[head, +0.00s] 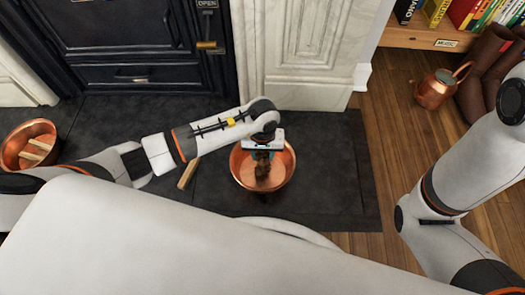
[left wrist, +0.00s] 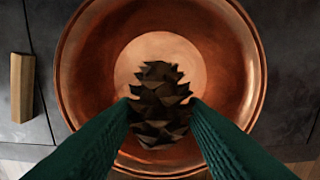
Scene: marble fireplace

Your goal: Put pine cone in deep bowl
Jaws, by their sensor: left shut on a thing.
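The brown pine cone (left wrist: 159,105) is between the green fingers of my left gripper (left wrist: 160,108) in the left wrist view. The gripper is shut on it. In the head view, my left gripper (head: 262,160) and the pine cone (head: 261,171) are over the copper deep bowl (head: 285,178) on the dark hearth. The bowl's rim (left wrist: 68,70) surrounds the pine cone in the left wrist view. I cannot tell how far the cone is above the bowl's floor. My right arm is at the right of the head view, and its gripper is not in view.
A wooden piece (head: 188,173) lies left of the bowl and also shows in the left wrist view (left wrist: 22,88). Another copper bowl (head: 14,150) with wood pieces stands at far left. A copper kettle (head: 434,90) and boots (head: 484,72) stand on the wood floor. The hearth right of the bowl is clear.

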